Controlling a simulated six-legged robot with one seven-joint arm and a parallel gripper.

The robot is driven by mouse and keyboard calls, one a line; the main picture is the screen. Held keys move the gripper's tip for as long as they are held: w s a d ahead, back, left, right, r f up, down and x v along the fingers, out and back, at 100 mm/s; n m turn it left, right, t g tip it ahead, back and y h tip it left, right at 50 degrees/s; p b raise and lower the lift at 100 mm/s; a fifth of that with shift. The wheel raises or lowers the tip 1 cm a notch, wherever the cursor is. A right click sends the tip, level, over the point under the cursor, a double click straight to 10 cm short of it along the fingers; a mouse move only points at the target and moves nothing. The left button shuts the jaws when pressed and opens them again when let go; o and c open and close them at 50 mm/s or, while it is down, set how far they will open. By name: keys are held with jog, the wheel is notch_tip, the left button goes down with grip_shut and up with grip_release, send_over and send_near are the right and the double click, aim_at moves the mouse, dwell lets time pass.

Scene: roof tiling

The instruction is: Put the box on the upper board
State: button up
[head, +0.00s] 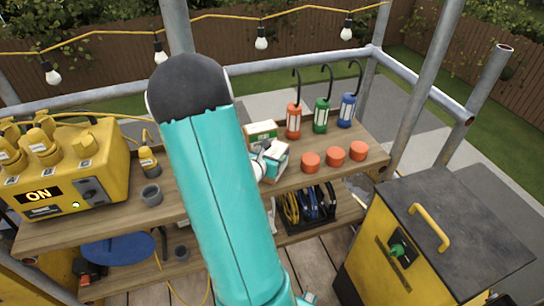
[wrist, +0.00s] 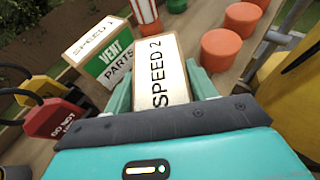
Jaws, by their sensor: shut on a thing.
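The held box (wrist: 163,75) is white-topped with "SPEED 2" on it. It sits between the two fingers of my gripper (wrist: 160,90), which is shut on it. In the head view the box (head: 274,160) is partly hidden by my gripper (head: 268,162), over the front part of the upper board (head: 340,172). I cannot tell whether it touches the board. A second box, green and white and marked "SPEED 1" and "VENT PARTS" (wrist: 108,55), stands on the board just behind it, also in the head view (head: 261,132).
A yellow power unit (head: 70,165) is left. A cable crate (head: 310,210) is below.

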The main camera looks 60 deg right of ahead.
jog(key=shift+f, duration=0.1)
jog(key=o, duration=1.5)
jog(key=shift+c, duration=0.2)
jog(key=shift+w+a+r, duration=0.1)
jog(key=shift+a+r, duration=0.2)
jog(key=shift+a, duration=0.05)
jog(key=v, duration=1.1)
jog(key=shift+a, duration=0.15)
